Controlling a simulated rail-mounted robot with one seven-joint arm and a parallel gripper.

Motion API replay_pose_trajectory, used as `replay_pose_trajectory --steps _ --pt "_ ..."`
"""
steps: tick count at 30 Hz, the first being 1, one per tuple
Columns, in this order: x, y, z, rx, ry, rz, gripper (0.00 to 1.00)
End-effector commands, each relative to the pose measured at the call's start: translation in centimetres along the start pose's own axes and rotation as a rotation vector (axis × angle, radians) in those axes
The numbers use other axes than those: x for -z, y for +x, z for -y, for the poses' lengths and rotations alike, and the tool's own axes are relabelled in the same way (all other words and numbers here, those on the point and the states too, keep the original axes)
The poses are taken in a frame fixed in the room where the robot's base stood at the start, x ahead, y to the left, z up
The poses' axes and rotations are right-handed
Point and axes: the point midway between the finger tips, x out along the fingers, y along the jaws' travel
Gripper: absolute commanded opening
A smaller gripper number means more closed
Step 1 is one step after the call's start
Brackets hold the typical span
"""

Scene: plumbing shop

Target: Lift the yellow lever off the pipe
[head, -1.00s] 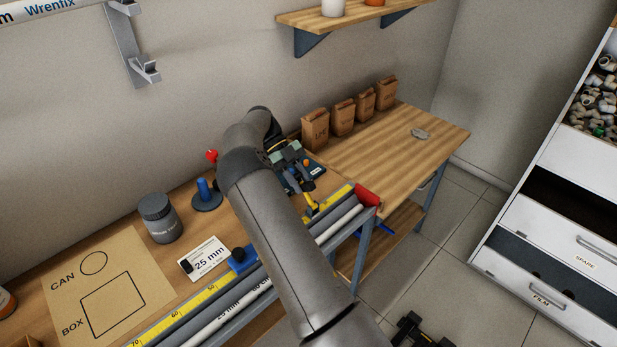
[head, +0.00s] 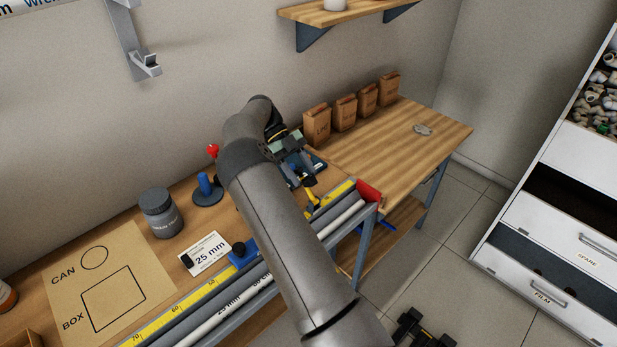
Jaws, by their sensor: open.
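The yellow lever (head: 311,194) is a small yellow piece near the right end of the long bench, just behind the yellow rule. A white pipe (head: 342,220) runs along the bench's front edge, partly hidden by my arm. My gripper (head: 302,172) is open and points down above the dark device behind the lever. My forearm and wrist hide much of the area. I cannot tell whether the fingers touch the lever or how it sits on the pipe.
A red end block (head: 368,191) closes the rule's right end. Brown bags (head: 345,109) line the wall. The right wooden top (head: 390,150) is mostly clear.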

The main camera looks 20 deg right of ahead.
Motion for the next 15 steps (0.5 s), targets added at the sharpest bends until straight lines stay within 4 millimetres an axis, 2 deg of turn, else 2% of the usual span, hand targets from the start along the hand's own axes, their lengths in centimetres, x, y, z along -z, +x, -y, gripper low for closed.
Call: replay_pose_trajectory --steps 2,11,15 --pt "1.3 -0.7 -0.3 0.000 -0.001 0.004 0.46" --pt "8.3 -0.7 -2.8 -0.001 -0.002 0.005 0.46" --pt "11.0 0.7 -4.6 -0.001 -0.004 0.004 0.46"
